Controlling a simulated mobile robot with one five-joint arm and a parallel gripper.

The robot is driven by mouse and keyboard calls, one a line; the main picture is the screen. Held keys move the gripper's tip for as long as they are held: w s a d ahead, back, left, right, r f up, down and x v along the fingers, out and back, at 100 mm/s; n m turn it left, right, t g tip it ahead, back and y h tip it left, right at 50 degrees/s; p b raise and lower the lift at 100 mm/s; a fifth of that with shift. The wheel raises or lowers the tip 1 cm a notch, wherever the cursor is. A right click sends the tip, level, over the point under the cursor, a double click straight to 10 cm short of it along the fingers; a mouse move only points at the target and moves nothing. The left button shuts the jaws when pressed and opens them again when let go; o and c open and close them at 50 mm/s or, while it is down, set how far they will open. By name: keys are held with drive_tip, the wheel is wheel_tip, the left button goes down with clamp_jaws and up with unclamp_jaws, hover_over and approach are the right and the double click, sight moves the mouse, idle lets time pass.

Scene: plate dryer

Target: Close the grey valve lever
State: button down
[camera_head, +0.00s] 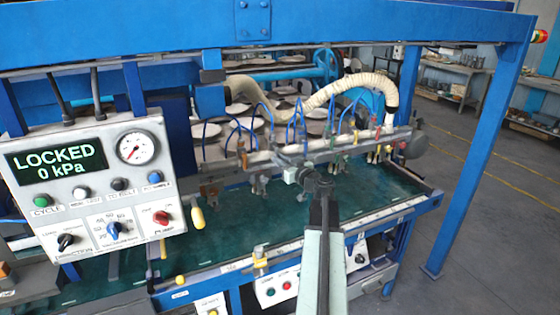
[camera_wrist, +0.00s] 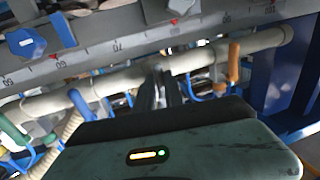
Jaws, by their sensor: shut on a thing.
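My gripper (camera_head: 318,182) is at the valve pipe (camera_head: 255,157) over the green-topped bench in the head view. In the wrist view its two dark fingers (camera_wrist: 160,85) are nearly together against the pale pipe (camera_wrist: 120,78). They are shut on a small grey piece (camera_wrist: 154,68), which looks like the grey valve lever. The fingers hide most of it, so its angle cannot be told. An orange lever (camera_wrist: 234,62) stands on the same pipe to the right, and a green one (camera_wrist: 14,130) is at far left.
A control panel (camera_head: 90,190) reading LOCKED, 0 kPa hangs at left. Blue hoses (camera_head: 296,118) and a cream corrugated hose (camera_head: 350,85) rise around the pipe. A blue post (camera_head: 470,150) stands at right. A scaled rail (camera_wrist: 110,45) crosses just beyond the fingers.

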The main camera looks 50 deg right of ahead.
drive_tip(key=shift+a+m, duration=0.1)
drive_tip(key=shift+m, duration=0.2)
drive_tip(key=m+b, duration=0.1)
drive_tip(key=a+m, duration=0.1)
drive_tip(key=m, duration=0.1)
drive_tip(key=shift+w+t+h+b, duration=0.2)
drive_tip(key=shift+t+h+b, duration=0.1)
drive_tip(key=shift+t+b, duration=0.1)
drive_tip(key=m, duration=0.3)
drive_tip(key=a+m, duration=0.1)
drive_tip(key=m, duration=0.1)
drive_tip(key=shift+w+a+r+m+t+h+b, duration=0.1)
drive_tip(key=shift+w+r+m+t+h+b, duration=0.2)
drive_tip(key=shift+h+b, duration=0.1)
drive_tip(key=shift+w+a+r+m+h+p, duration=0.15)
drive_tip(key=shift+r+m+h, duration=0.3)
drive_tip(key=shift+m, duration=1.35)
drive_tip(key=shift+a+r+m+h+p, duration=0.15)
drive_tip(key=shift+a+r+m+h, duration=0.25)
drive_tip(key=shift+m, duration=1.4)
drive_tip(key=shift+w+a+r+m+h+p, duration=0.15)
drive_tip(key=shift+r+m+h, duration=0.3)
drive_tip(key=shift+m, duration=1.35)
drive_tip(key=shift+s+d+f, duration=0.1)
drive_tip(key=c, duration=1.4)
unclamp_jaws()
drive_tip(key=shift+c, duration=0.2)
